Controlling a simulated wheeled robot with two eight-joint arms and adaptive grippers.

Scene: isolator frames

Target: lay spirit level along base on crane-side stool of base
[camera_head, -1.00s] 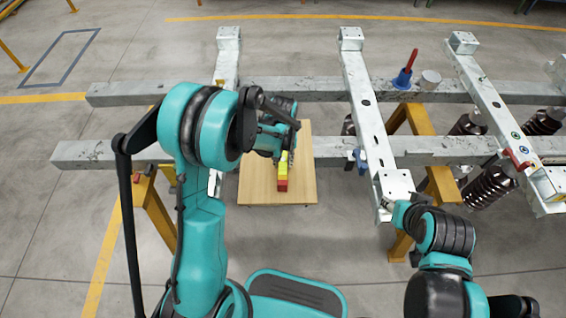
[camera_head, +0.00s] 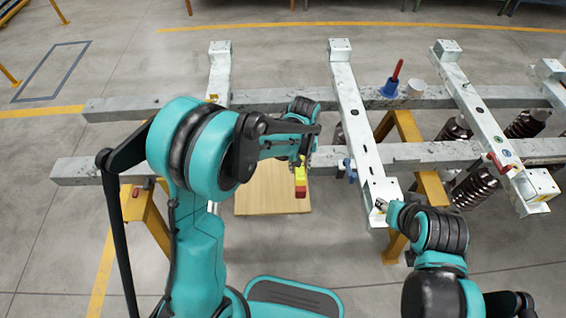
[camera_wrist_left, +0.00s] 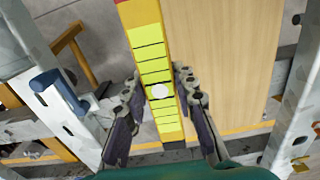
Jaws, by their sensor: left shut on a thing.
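The spirit level is a yellow bar with a red end (camera_head: 300,178). My left gripper (camera_head: 301,160) is shut on it and holds it over the right part of a wooden board. In the left wrist view the level (camera_wrist_left: 150,45) runs between the two fingers (camera_wrist_left: 160,95), its red end at the top edge. The base is a frame of grey rails (camera_head: 130,170) and white crossbeams (camera_head: 352,110) with end blocks. I cannot tell which part is the crane-side stool. My right gripper (camera_head: 381,207) is by the near end of the middle crossbeam; its jaws are too small to read.
The wooden board (camera_head: 262,203) lies below the level. A blue holder with a red handle (camera_head: 391,86) and a grey cylinder (camera_head: 416,87) stand on the far rail. Yellow trestles (camera_head: 432,190) support the rails. Near floor is open.

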